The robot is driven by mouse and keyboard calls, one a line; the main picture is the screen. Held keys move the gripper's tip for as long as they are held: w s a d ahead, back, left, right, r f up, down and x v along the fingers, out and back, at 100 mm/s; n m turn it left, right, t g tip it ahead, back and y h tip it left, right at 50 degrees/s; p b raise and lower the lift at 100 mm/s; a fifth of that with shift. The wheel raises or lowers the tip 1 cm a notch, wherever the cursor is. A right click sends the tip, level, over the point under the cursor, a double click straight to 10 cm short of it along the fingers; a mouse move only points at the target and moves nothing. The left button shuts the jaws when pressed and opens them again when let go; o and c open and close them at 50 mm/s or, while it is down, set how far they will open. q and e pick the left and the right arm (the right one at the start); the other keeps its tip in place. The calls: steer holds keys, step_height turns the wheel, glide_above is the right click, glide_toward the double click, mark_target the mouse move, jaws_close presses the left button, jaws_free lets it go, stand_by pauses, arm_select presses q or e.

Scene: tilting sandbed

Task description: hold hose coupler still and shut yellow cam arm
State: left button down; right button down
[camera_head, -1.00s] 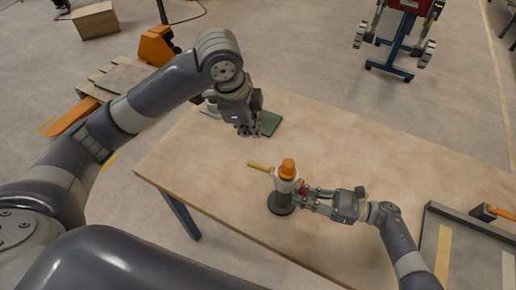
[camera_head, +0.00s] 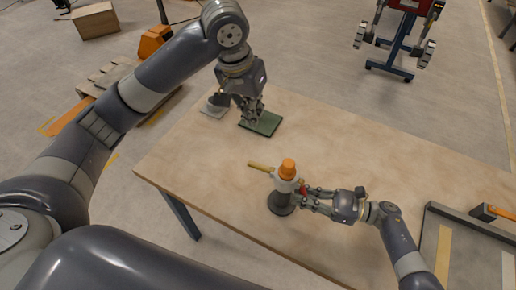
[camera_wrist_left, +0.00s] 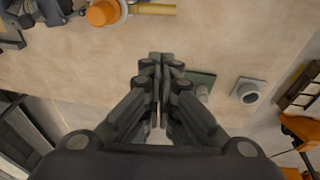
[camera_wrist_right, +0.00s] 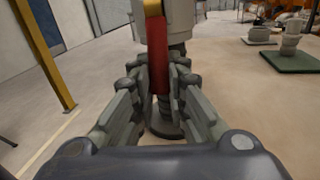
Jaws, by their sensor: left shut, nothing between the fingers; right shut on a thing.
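The hose coupler (camera_head: 286,185) stands upright on a round dark base (camera_head: 281,204) on the wooden table, with an orange top (camera_head: 288,168). The yellow cam arm (camera_head: 261,167) sticks out from it to the left; it also shows in the left wrist view (camera_wrist_left: 152,9). A red arm (camera_wrist_right: 159,55) hangs down on the side facing my right gripper. My right gripper (camera_head: 304,194) is shut on the coupler from the right, its fingers either side of the red arm. My left gripper (camera_head: 251,117) is shut and empty, behind and left of the coupler, above the green pad.
A green pad (camera_head: 268,122) with an upright grey piece and a grey plate (camera_head: 213,112) with a round piece lie at the table's back left. A shallow tray (camera_head: 433,206) sits at the right, with an orange-handled tool by it.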

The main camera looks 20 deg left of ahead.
arm_select(q)
steer(key=shift+f, duration=0.15)
glide_above(259, 167)
steer(key=w+a, duration=0.1)
steer(key=w, duration=0.4)
steer(key=s+a+f+x, duration=0.1)
steer(key=s+x, duration=0.1)
steer(key=x, duration=0.8)
steer(key=shift+s+a+f, duration=0.25)
steer(key=shift+s+f, duration=0.8)
steer(key=shift+f, duration=0.05)
steer(key=shift+f, duration=0.1)
steer(key=shift+a+f+h, duration=0.2)
steer(key=shift+f+h, duration=0.05)
steer(key=shift+h, duration=0.45)
